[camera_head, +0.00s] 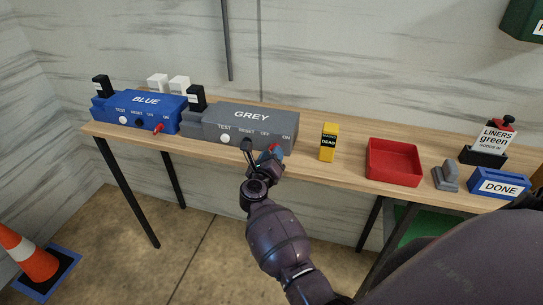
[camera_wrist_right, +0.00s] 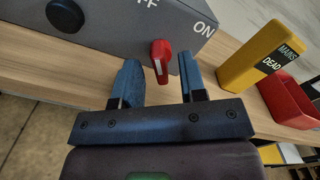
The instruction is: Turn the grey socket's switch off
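The grey socket (camera_head: 255,117) is a grey box marked TEST, RESET, OFF and ON on the wooden bench. Its red switch (camera_wrist_right: 160,60) sticks out below the lettering, near the ON mark, in the right wrist view. I cannot tell for sure which way it is set. My right gripper (camera_wrist_right: 160,78) is open, with one finger on each side of the red switch and gaps showing between. In the head view the right gripper (camera_head: 266,154) is at the socket's front edge and partly hides the switch. My left gripper is not in view.
The blue socket (camera_head: 140,106) stands left of the grey one. A yellow MAINS DEAD block (camera_head: 328,142) and a red tray (camera_head: 394,161) stand to the right.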

